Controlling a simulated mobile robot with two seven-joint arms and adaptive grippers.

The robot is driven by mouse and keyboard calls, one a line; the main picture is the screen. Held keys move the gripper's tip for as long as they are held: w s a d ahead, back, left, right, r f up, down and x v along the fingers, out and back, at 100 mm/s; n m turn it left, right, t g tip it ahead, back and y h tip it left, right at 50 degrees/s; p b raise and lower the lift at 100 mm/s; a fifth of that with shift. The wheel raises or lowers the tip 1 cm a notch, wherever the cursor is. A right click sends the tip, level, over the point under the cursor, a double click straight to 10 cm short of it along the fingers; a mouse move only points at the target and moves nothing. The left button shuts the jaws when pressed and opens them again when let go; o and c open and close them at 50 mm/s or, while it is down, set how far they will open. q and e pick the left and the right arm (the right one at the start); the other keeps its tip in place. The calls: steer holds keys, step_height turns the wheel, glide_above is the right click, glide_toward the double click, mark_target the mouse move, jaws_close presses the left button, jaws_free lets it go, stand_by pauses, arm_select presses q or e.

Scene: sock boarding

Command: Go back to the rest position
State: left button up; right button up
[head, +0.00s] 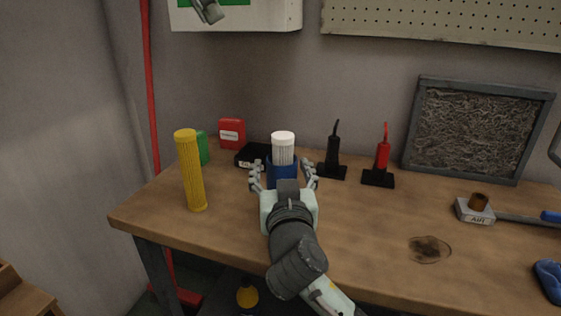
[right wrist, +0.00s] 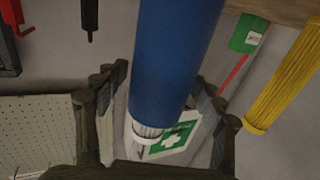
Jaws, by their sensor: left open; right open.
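My right gripper (head: 284,180) is open over the workbench, with its fingers apart on both sides of a blue cylindrical holder (head: 283,172).
A yellow ribbed cylinder (head: 190,172) stands left of the right gripper. A red box (head: 231,132) and a black box (head: 252,155) are behind. Black (head: 333,153) and red (head: 382,157) upright tools stand right. The front middle of the workbench (head: 370,225) is mostly clear.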

steer(key=s, duration=0.8)
steer(key=shift+s+d, duration=0.35)
steer(key=shift+s, duration=0.05)
steer(key=w, duration=1.1)
steer(key=shift+w+a, duration=0.1)
steer(key=shift+a, duration=0.25)
arm_select(q)
steer(key=x, duration=0.7)
arm_select(e)
steer(key=shift+w+a, duration=0.1)
steer(key=shift+w, duration=0.3)
